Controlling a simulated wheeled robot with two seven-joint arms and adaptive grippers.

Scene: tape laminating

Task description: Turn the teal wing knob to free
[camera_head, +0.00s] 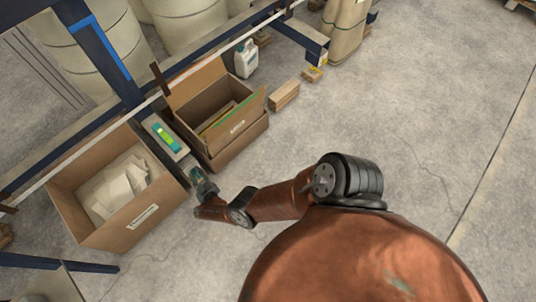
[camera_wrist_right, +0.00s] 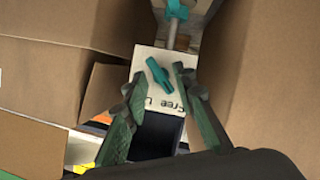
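The teal wing knob (camera_wrist_right: 159,74) sits on a white plate (camera_wrist_right: 150,57) in the right wrist view. It lies at a slant. Dark lettering on the plate shows upside down, with "Free" legible. My right gripper (camera_wrist_right: 160,76) is open, with one green finger on each side of the knob. I see gaps between fingers and knob, but cannot tell how far the tips are above the plate. In the head view my right gripper (camera_head: 198,180) is small, low between two boxes, and the knob cannot be made out. My left gripper is not in view.
An open carton with pale packets (camera_head: 143,215) stands left of the gripper, another open carton (camera_head: 238,140) right of it. A pale unit with a teal panel (camera_head: 154,128) lies between them. A second teal part (camera_wrist_right: 176,9) tops a grey rod. Floor to the right is clear.

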